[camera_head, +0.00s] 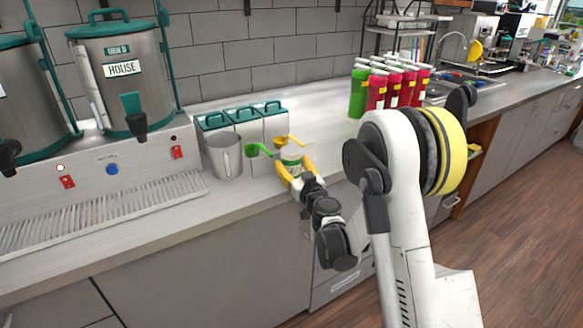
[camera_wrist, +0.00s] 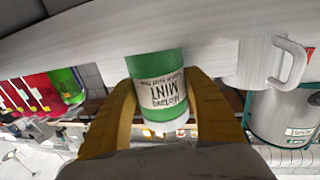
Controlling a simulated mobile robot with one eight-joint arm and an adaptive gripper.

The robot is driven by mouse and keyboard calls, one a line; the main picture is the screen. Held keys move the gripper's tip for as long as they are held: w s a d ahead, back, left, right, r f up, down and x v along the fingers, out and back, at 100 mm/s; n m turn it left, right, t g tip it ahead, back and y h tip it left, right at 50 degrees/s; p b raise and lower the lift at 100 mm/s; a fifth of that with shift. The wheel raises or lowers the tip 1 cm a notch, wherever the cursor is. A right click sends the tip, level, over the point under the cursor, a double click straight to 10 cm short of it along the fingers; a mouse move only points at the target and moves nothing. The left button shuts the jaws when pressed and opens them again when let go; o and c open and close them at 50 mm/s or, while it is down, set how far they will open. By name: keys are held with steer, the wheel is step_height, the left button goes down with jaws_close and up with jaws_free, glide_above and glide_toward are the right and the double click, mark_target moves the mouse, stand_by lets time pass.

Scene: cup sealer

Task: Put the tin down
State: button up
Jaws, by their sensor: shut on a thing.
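The tin (camera_wrist: 160,85) is a small green and white cylinder with a pale label reading "MINT". In the wrist view it sits between the two yellow fingers of my gripper (camera_wrist: 160,98), which is shut on it. In the head view the tin (camera_head: 291,156) shows small and partly hidden between the fingers of my gripper (camera_head: 294,166). It is at the front part of the steel counter (camera_head: 330,140). I cannot tell whether its base touches the counter.
A metal pitcher (camera_head: 225,156) stands just left of the tin. Teal-lidded bins (camera_head: 245,124) with green and yellow scoops are behind it. Red and green bottles (camera_head: 390,88) stand back right, and a "HOUSE" urn (camera_head: 125,80) stands left. Counter between tin and bottles is clear.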

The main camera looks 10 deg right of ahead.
steer(key=shift+f, duration=0.1)
steer(key=o, duration=1.3)
